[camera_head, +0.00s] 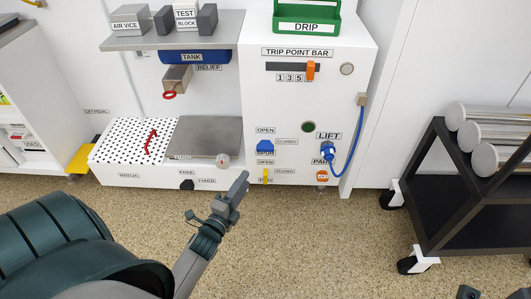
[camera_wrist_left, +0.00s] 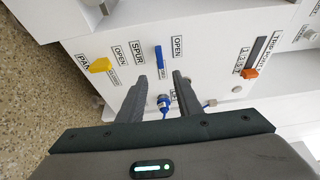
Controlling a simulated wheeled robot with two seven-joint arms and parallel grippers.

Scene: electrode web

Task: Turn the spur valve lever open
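The spur valve lever is the blue handle (camera_head: 264,146) above the SPUR label on the white cabinet front. In the left wrist view the blue lever (camera_wrist_left: 159,58) lies along the panel toward the CLOSED label, with OPEN beside it. My left gripper (camera_head: 243,177) is in front of the cabinet, low and left of the levers. Its fingers (camera_wrist_left: 159,78) are apart and empty in the left wrist view, pointing toward the blue lever; contact cannot be told. Two dark tips at the bottom right edge, apart, look like my right gripper (camera_head: 494,294).
A yellow lever (camera_head: 265,175) sits below the blue one. A blue plug with cable (camera_head: 328,151) is at the LIFT label to the right. A dark cart (camera_head: 438,190) with metal rolls stands right. A perforated deck (camera_head: 125,140) is left. The floor before the cabinet is clear.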

